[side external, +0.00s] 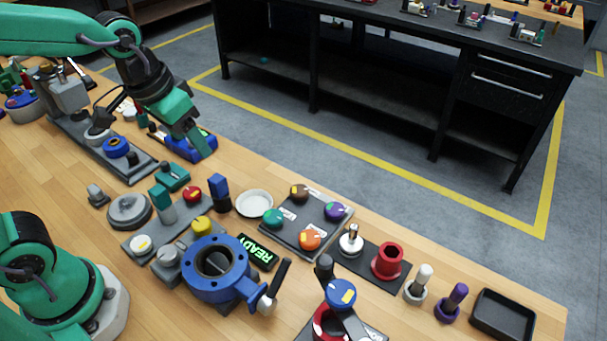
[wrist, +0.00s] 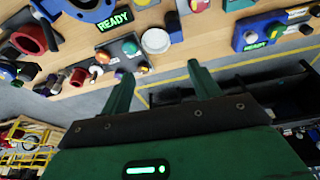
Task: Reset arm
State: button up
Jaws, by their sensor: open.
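My gripper (side external: 200,148) is in the upper left of the side external view, at the end of my green arm. It appears beside or above a blue panel (side external: 178,140) at the bench's far edge; whether they touch cannot be told there. In the wrist view my gripper (wrist: 160,70) has its two green fingers spread wide apart, with nothing held between them. A white round dish (wrist: 155,41) shows beyond the fingertips in that view. The blue panel with a green READY display (wrist: 262,40) is to the right of the fingers.
A blue valve (side external: 190,282) with a black-handled lever stands at the front middle of the wooden bench. Around it are a READY display (side external: 258,252), a knob board (side external: 290,236), a red cup (side external: 387,261) and a black tray (side external: 502,314). Bare wood lies at left (side external: 55,165).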

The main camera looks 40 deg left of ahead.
jog(key=s+a+r+n+t, duration=0.1)
jog(key=s+a+r+t, duration=0.1)
jog(key=s+a, duration=0.2)
jog(key=shift+s+a+y, duration=0.3)
jog(key=shift+s, duration=1.35)
